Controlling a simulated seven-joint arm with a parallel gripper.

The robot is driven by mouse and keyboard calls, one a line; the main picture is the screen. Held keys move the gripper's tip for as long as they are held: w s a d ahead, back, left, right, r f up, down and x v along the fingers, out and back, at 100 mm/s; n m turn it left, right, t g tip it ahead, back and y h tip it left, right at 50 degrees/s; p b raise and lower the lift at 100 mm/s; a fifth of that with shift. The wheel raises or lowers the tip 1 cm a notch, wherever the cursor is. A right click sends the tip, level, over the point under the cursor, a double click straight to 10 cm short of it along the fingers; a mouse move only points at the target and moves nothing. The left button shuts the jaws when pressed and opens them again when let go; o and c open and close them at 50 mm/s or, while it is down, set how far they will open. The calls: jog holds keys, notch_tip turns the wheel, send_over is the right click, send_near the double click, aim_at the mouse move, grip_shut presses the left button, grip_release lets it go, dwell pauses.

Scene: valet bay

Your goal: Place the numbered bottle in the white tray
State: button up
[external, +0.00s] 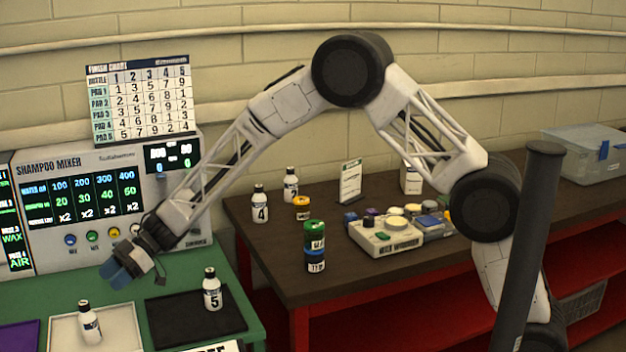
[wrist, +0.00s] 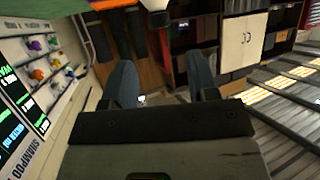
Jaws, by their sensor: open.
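The white tray (external: 122,318) lies on the green table at the lower left of the external view. A white bottle with a black cap (external: 89,325) stands in it, slightly tilted in the picture; its number is not readable. A bottle numbered 5 (external: 212,292) stands on the black mat to the right. Bottles numbered 4 (external: 260,207) and 2 (external: 291,188) stand on the brown bench. My gripper (external: 115,272) is open and empty above the green table, behind and above the tray. Its blue fingers are spread apart in the wrist view (wrist: 163,82), with no bottle between them.
The shampoo mixer (external: 75,200) stands close behind my gripper. The black mat (external: 170,325) and a purple mat (external: 18,336) flank the tray. Stacked green and blue containers (external: 315,245) and a button console (external: 385,235) occupy the brown bench.

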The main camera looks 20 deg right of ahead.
jog(key=w+d+r+m+t, duration=0.3)
jog(key=w+d+r+t, duration=0.3)
jog(key=d, duration=0.5)
jog(key=w+d+r+m+t, duration=0.4)
jog(key=w+d+r, duration=0.4)
jog(key=d+r, duration=0.15)
jog(key=d+r+m+t+h, duration=0.3)
jog(key=d+r+h, duration=0.1)
jog(key=d, duration=1)
jog(key=d+r+m+t+h, duration=0.2)
jog(key=d+r+m+h, duration=0.1)
jog(key=d, duration=1)
jog(key=s+d+m+g+h, duration=0.1)
jog(key=s+d+m+h, duration=0.2)
jog(key=s+d, duration=0.6)
jog(key=s+d+m+g+h, duration=0.1)
jog(key=s+d+m+h, duration=0.3)
jog(key=d, duration=0.9)
jog(key=s+d+f+m+g, duration=0.1)
jog(key=s+d, duration=0.2)
jog(key=s, duration=0.5)
jog(key=s+d+f+g+y, duration=0.1)
jog(key=s+d+f+g, duration=0.1)
jog(key=s, duration=0.7)
jog(key=s+d+f+m+g, duration=0.1)
jog(key=s+d, duration=0.3)
jog(key=s, duration=0.4)
jog(key=shift+s+d+f+m+g+y, duration=0.2)
jog(key=shift+s+d+m+g+y, duration=0.15)
jog(key=shift+g, duration=0.35)
